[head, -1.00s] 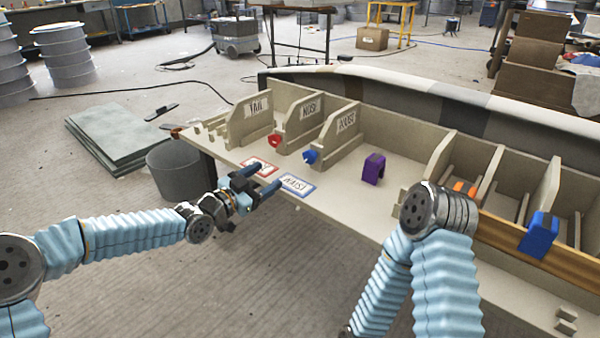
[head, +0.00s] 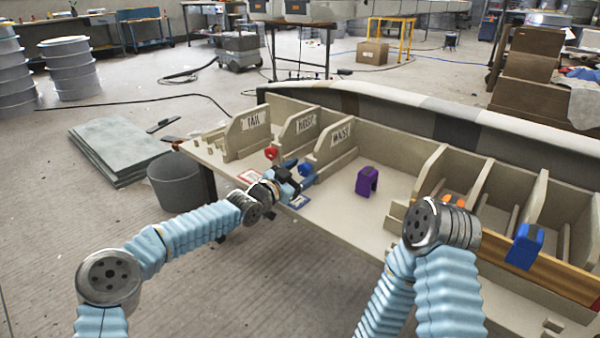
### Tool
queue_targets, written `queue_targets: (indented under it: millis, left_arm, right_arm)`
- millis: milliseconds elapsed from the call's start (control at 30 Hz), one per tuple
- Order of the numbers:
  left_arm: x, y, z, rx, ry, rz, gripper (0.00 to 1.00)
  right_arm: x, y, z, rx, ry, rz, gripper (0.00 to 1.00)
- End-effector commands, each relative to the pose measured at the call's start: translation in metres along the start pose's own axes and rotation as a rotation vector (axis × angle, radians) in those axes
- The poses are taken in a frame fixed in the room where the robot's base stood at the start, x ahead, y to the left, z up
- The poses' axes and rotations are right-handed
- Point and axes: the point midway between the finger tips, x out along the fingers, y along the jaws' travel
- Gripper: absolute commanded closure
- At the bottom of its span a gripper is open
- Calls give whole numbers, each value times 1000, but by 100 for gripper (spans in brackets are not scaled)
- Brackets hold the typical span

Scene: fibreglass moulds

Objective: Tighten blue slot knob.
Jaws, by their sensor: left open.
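The blue slot knob (head: 306,169) sits at the front end of the third labelled divider (head: 336,138) on the beige mould bench. My left gripper (head: 299,172) is open, with its dark blue fingers right at the knob from the front left. The fingers partly cover the knob, and I cannot tell whether they touch it. My right arm comes in at the lower right, bent at its elbow, and its gripper is out of the picture.
A red knob (head: 271,153) sits at the neighbouring divider, close behind my left gripper. A purple clip-shaped block (head: 367,181) stands on the bench to the right. A blue clamp (head: 525,247) sits on the wooden rail. A grey bin (head: 175,181) stands on the floor at left.

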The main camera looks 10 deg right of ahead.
Motion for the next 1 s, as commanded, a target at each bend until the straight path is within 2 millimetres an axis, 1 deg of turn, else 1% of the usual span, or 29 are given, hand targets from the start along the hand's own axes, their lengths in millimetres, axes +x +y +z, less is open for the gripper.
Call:
queue_targets:
  millis: [67,100,167,400,467,567,800,900,1000]
  left_arm:
    - [0,0,0,0,0,0,31]
    - [0,0,0,0,0,1,32]
    - [0,0,0,0,0,1,42]
    - [0,0,0,-1,0,1,78]
    - [0,0,0,-1,0,1,87]
    - [0,1,1,28,0,1,87]
    - [0,2,2,316,1,2,87]
    - [0,1,1,369,1,2,87]
    - [0,1,0,376,1,2,87]
  right_arm:
    - [0,0,0,0,0,0,57]
    - [0,0,0,0,0,0,57]
    - [0,0,0,0,0,0,57]
    - [0,0,0,0,0,0,57]
    - [0,0,0,0,0,0,57]
    - [3,1,0,0,-1,0,57]
    - [19,6,1,0,-2,-2,57]
    - [20,6,0,0,0,-2,57]
    - [19,6,0,0,0,-2,57]
